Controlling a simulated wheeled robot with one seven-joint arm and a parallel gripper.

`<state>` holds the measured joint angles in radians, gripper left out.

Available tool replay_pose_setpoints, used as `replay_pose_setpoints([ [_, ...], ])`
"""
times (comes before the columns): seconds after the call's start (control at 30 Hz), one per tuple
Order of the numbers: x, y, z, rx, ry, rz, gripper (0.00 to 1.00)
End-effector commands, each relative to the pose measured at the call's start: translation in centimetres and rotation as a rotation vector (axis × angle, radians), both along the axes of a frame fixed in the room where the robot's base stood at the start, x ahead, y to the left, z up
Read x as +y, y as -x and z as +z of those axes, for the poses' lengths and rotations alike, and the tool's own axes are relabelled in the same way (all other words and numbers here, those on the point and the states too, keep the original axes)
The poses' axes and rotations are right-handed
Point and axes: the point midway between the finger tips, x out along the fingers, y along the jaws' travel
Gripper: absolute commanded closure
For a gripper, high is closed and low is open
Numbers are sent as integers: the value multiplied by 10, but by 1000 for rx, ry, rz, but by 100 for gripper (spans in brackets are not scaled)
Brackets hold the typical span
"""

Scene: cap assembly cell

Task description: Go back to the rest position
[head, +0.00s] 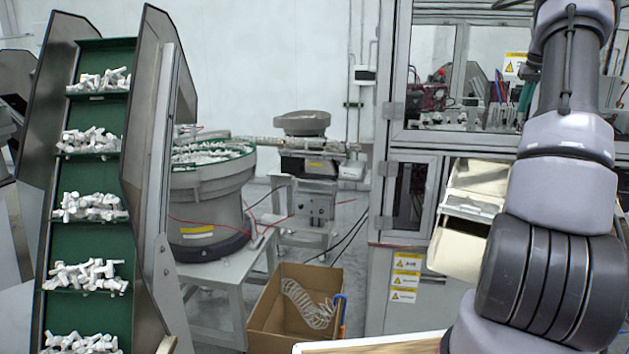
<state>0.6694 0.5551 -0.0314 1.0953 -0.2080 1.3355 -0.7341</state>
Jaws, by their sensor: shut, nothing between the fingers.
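My arm fills the right side of the head view, running from the top right down past the lower edge. My gripper is out of the picture, so its fingers and whatever is near them are hidden. The task names no other object.
A green stepped conveyor (92,178) with white parts stands at left, beside a round bowl feeder (205,200). An open cardboard box (278,343) with a coiled hose (305,303) sits on the floor. A machine cabinet (400,222) stands behind my arm. A pale-rimmed surface (375,342) shows at the bottom.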

Motion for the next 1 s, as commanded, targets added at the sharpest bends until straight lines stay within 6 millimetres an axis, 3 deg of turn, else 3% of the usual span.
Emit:
replay_pose_setpoints([
  [0.03,30,1,17,-16,-3,11,100],
  [0.2,136,22,58,-66,-31,25,100],
  [0.47,284,95,85,-138,-92,47,100],
  [0.7,391,193,70,-194,-165,69,100],
  [0.83,434,249,46,-218,-209,79,100],
  [1.0,465,306,12,-239,-257,86,100],
])
